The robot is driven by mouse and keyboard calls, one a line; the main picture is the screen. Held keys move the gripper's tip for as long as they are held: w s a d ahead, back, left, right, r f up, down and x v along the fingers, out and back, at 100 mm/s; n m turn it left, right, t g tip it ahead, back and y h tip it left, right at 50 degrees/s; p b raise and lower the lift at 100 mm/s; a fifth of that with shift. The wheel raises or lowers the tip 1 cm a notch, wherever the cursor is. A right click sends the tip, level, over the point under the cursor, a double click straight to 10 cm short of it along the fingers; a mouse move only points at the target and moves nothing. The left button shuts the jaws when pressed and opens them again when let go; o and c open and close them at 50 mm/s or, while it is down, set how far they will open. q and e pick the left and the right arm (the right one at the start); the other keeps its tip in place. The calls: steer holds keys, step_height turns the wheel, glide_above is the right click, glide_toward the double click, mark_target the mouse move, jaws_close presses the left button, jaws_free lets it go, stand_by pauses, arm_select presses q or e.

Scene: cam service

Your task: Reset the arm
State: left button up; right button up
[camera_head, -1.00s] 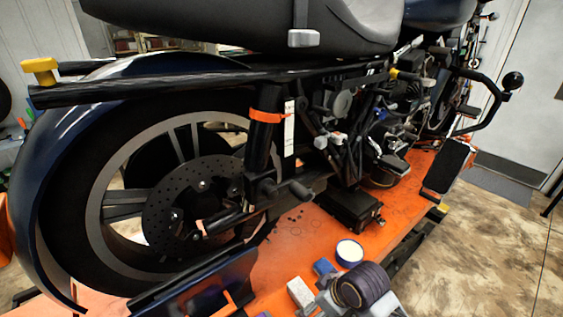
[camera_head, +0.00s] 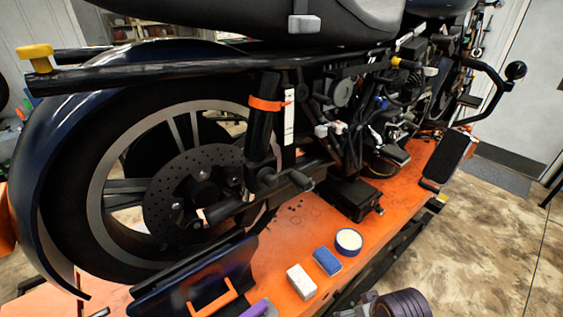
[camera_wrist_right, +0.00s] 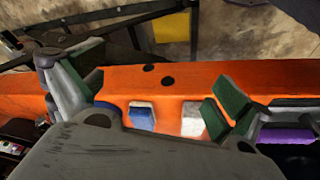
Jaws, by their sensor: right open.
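My right gripper (camera_wrist_right: 157,95) is open, with green-padded fingers spread apart in the right wrist view. No object is held between its fingers. The orange lift platform (camera_wrist_right: 180,82) lies beyond the fingers, with a blue block (camera_wrist_right: 142,115) and a white block (camera_wrist_right: 192,118) on it. In the head view only part of my right arm, with its dark ringed wrist, shows at the bottom edge, to the right of the white block (camera_head: 301,281) and blue block (camera_head: 327,261). The fingers are cut off there. My left gripper is not in view.
A motorcycle (camera_head: 262,150) stands on the orange platform (camera_head: 290,235). A round tin (camera_head: 348,242), a purple item (camera_head: 258,308) and a dark tool caddy with an orange handle (camera_head: 213,298) are on its near side. The floor (camera_head: 480,250) at the right is clear.

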steer(key=s+d+f+g, duration=0.1)
steer(key=s+f, duration=0.1)
steer(key=f, duration=1.5)
steer(key=s+d+f+g, duration=0.1)
steer(key=s+f, duration=0.1)
steer(key=f, duration=1.6)
steer(key=s+d+f, duration=0.1)
steer(key=s+f, duration=0.8)
steer(key=s, duration=0.2)
steer(key=s+d+f, duration=0.2)
steer(key=s+f, duration=0.7)
steer(key=s, duration=0.2)
steer(key=shift+d+g+h, duration=0.25)
steer(key=shift+g+h, duration=0.05)
steer(key=shift+g, duration=0.1)
